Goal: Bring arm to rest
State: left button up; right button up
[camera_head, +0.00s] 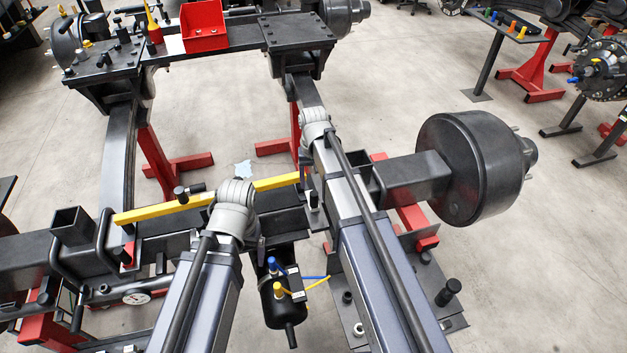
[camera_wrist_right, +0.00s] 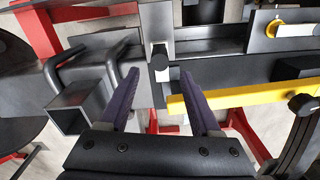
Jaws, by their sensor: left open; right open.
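My left arm (camera_head: 205,275) reaches up from the bottom in the head view, its grey wrist joint (camera_head: 235,205) over the near beam. My right arm (camera_head: 375,270) reaches further forward to a grey wrist joint (camera_head: 315,125). It hides its own gripper there. In the right wrist view, the right gripper (camera_wrist_right: 160,82) has its two purple fingers wide apart and empty, above the axle, between a square tube (camera_wrist_right: 75,112) and a yellow bar (camera_wrist_right: 235,97).
The yellow bar (camera_head: 150,213) lies along the axle beam. A large black drum (camera_head: 478,165) stands right of my right arm. A black cylinder (camera_head: 280,300) with blue and yellow fittings sits between my arms. A red tray (camera_head: 204,25) rests on the far frame. Open floor lies beyond the drum.

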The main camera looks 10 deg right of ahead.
jog(key=shift+s+a, duration=0.15)
jog(key=s+a+n, duration=0.2)
jog(key=s+a, duration=0.3)
jog(key=s, duration=0.5)
jog(key=s+a+n+h, duration=0.1)
jog(key=s+a+n, duration=0.2)
jog(key=s, duration=0.7)
jog(key=shift+a+n, duration=0.3)
jog(key=shift+a, duration=0.7)
jog(key=shift+f, duration=0.1)
